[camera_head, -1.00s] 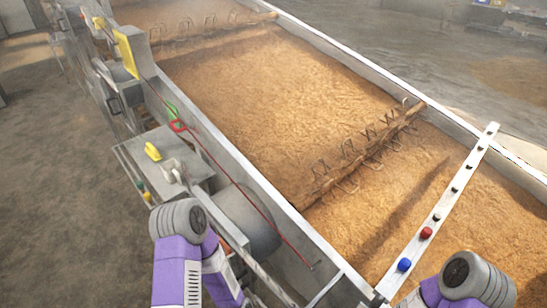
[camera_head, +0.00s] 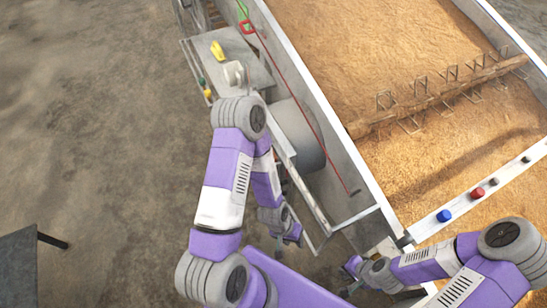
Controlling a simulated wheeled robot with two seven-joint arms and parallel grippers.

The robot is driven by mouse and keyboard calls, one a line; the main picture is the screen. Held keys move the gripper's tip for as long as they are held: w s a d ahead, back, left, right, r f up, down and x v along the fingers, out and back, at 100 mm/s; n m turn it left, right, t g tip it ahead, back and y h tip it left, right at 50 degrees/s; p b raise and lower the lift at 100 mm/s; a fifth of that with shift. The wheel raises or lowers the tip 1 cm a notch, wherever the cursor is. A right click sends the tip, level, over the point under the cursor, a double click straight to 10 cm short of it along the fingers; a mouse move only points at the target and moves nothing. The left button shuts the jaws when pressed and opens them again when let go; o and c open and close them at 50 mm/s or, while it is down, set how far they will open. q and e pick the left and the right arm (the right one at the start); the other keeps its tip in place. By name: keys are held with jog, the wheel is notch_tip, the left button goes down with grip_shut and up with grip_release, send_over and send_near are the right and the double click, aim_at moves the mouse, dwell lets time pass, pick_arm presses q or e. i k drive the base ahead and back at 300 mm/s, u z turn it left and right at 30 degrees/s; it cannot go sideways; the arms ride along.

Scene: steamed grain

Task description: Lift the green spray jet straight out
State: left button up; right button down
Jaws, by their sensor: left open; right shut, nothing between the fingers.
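I cannot pick out the green spray jet for certain. A bright green piece (camera_head: 243,9) shows at the top edge, beside a red loop on the trough wall. A small green knob (camera_head: 202,80) stands on the left edge of the side shelf. The white bar (camera_head: 510,171) across the trough bears a blue knob (camera_head: 445,215), a red knob (camera_head: 478,192) and small dark fittings; no green shows on its visible part. My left gripper (camera_head: 280,248) is low beside the trough, open and well below the shelf. My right gripper (camera_head: 347,289) is shut and empty near the trough's front corner.
The grain trough (camera_head: 318,88) fills the upper right, with a hooked wooden beam (camera_head: 440,98) across it. A side shelf (camera_head: 232,70) holds a yellow object (camera_head: 217,51) and a pale fitting. A dark panel (camera_head: 18,268) stands lower left. The floor at left is clear.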

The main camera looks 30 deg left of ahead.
aim_at(202, 80)
jog(key=k, duration=0.5)
jog(key=u, duration=2.65)
jog(key=k, duration=0.8)
jog(key=z, duration=0.95)
jog(key=i, duration=0.95)
jog(key=k, duration=1.25)
jog(key=u, duration=0.5)
jog(key=i, duration=1.35)
jog(key=u, duration=0.35)
